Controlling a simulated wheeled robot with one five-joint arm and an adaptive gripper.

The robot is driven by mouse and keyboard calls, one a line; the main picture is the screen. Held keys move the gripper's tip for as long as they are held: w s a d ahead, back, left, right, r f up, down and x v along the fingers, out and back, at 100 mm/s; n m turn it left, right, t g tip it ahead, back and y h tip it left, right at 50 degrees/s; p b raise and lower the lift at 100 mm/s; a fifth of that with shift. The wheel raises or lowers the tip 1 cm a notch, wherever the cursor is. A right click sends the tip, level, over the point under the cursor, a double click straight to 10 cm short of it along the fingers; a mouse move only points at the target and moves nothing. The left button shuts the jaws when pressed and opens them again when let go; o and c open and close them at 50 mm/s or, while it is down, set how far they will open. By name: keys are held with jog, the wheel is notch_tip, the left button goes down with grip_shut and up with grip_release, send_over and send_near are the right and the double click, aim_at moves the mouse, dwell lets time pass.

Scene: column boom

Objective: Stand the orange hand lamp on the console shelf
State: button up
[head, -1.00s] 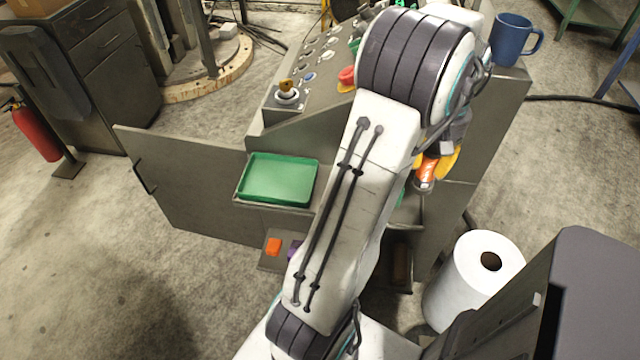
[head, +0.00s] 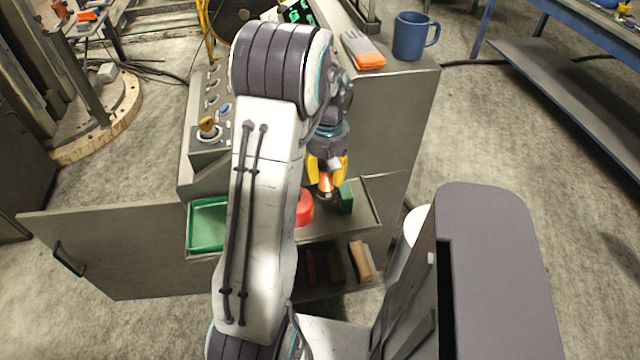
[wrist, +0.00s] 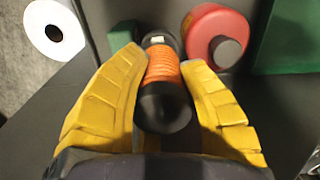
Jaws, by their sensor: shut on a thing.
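The orange hand lamp, with its ribbed orange body and black ends, shows in the wrist view (wrist: 163,72) and in the head view (head: 326,184). My gripper (head: 326,170) is shut on it, with a yellow finger on either side. The lamp looks roughly upright over the console shelf (head: 365,212), between a red round container (head: 304,208) and a green block (head: 346,198). I cannot tell whether its black lower end touches the shelf. My arm hides part of the shelf and of the red container.
A green tray (head: 206,226) lies at the shelf's left, beside an open door (head: 120,255). Several blocks (head: 335,264) lie in the compartment below. A blue mug (head: 410,36) and an orange-grey item (head: 362,50) are on the console top. A white roll (wrist: 52,28) stands beside the console.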

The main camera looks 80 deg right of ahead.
aim_at(326, 188)
jog(key=shift+f+p, duration=0.5)
jog(key=shift+f, duration=1.95)
jog(key=shift+f, duration=0.15)
jog(key=o, duration=1.2)
notch_tip(326, 188, up, 10)
jog(key=b, duration=0.4)
jog(key=shift+r, duration=1.2)
